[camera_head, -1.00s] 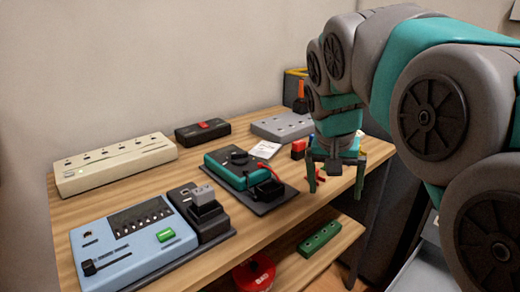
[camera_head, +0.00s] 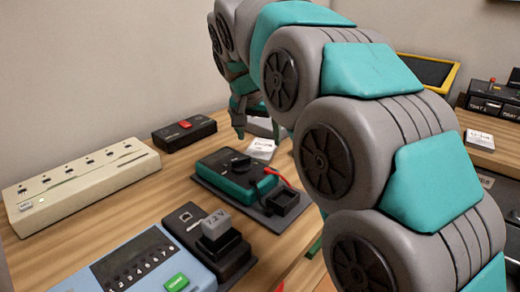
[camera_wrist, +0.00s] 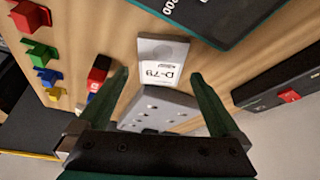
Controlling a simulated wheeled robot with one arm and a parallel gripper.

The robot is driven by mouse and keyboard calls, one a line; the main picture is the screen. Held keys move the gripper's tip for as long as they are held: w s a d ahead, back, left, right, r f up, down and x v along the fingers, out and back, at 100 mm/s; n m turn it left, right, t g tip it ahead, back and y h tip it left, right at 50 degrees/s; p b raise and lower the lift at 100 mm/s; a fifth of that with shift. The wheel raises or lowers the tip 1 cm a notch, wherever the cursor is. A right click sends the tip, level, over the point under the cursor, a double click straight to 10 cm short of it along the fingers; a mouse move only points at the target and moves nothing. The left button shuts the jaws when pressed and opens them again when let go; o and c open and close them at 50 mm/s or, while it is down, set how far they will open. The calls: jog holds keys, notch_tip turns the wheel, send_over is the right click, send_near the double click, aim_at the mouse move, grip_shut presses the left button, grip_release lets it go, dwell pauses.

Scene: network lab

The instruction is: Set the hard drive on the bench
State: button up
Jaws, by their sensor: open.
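The hard drive, a flat grey-white piece labelled D-79 (camera_wrist: 160,68), lies on the wooden bench (camera_head: 100,215). It also shows in the head view (camera_head: 262,149), just below my gripper. My gripper (camera_head: 257,132) is open and empty. In the wrist view its two green fingers (camera_wrist: 160,80) stand apart to either side of the drive's label; I cannot tell the height gap. My arm hides the right part of the bench in the head view.
A grey box with holes (camera_wrist: 160,105) lies beside the drive. A green-black meter (camera_head: 235,175) on a dark base is close by. A cream power strip (camera_head: 80,186), a black box with a red switch (camera_head: 184,132) and a blue device (camera_head: 135,268) stand on the bench.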

aim_at(261, 148)
jog(key=x, duration=0.4)
jog(key=shift+w+f+p, duration=0.1)
jog(key=shift+w+p, duration=0.2)
jog(key=shift+w, duration=0.05)
jog(key=shift+c, duration=0.2)
jog(key=c, duration=1.4)
jog(key=shift+w+r, duration=0.1)
jog(key=shift+r, duration=3.65)
jog(key=shift+c, duration=0.2)
jog(key=shift+r, duration=1.2)
